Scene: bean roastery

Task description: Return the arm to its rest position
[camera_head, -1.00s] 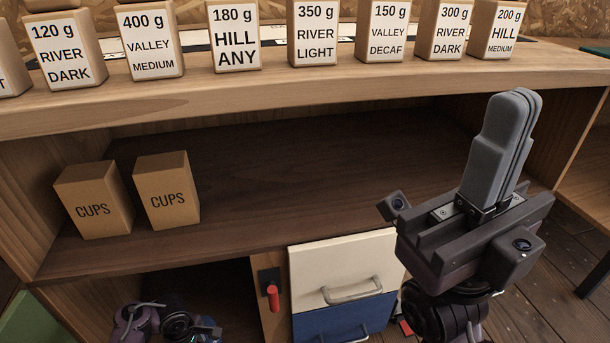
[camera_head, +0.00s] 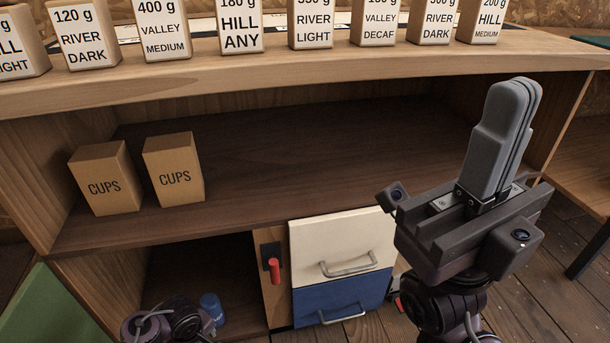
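My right gripper (camera_head: 508,135) points up at the right of the picture, in front of the shelf unit. Its two grey fingers lie together with no thing visible between them. It is apart from the shelf's contents. Part of my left arm (camera_head: 170,322) shows at the bottom left, in front of the lower compartment. The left gripper's fingers are not visible.
The counter edge (camera_head: 300,68) carries a row of labelled bean bags, such as HILL ANY (camera_head: 240,28). Two CUPS boxes (camera_head: 174,172) stand on the shelf's left; its middle is clear. Below are a red handle (camera_head: 274,270), a white drawer (camera_head: 335,248), a blue drawer (camera_head: 340,298) and a blue object (camera_head: 212,308).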

